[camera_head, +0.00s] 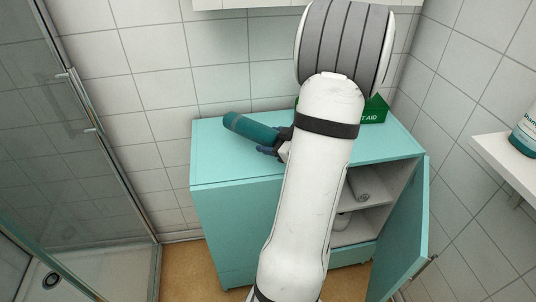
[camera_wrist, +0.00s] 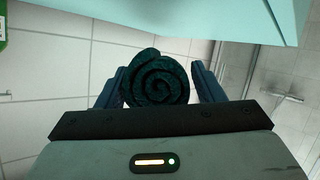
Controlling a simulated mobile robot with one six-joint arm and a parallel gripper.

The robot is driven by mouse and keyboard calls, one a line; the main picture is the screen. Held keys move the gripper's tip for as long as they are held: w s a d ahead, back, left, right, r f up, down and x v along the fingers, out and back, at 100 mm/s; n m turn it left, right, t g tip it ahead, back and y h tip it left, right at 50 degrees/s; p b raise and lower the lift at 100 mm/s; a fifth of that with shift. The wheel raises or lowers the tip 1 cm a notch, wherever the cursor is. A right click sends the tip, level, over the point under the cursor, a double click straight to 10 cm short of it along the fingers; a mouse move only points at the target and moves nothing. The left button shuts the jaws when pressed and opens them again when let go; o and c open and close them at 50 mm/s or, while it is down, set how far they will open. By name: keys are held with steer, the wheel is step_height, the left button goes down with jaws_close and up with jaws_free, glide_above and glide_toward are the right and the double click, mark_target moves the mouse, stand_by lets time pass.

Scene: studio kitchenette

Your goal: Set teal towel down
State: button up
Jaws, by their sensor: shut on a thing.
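The teal towel (camera_head: 252,130) is rolled up and lies sideways over the left part of the turquoise cabinet's top (camera_head: 215,165) in the head view. My gripper (camera_head: 275,146) is shut on its right end, and my arm hides part of this grip. In the wrist view the towel's dark spiral end (camera_wrist: 157,79) sits between the two blue fingers of my gripper (camera_wrist: 160,85). I cannot tell whether the towel touches the cabinet top.
A green first aid box (camera_head: 375,110) stands at the back of the cabinet top, partly behind my arm. The cabinet door (camera_head: 403,240) is open at the right. A glass shower door (camera_head: 50,120) is at the left. A wall shelf (camera_head: 500,160) holds a bottle (camera_head: 526,135).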

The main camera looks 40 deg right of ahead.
mark_target(271, 161)
steer(key=shift+f+b, duration=0.3)
steer(key=shift+f, duration=2.2)
steer(key=shift+f, duration=0.1)
steer(key=o, duration=1)
steer(key=shift+f, duration=0.1)
steer(key=shift+r, duration=0.25)
steer(key=v, duration=1.2)
steer(key=shift+f+p, duration=0.1)
steer(key=shift+p, duration=0.3)
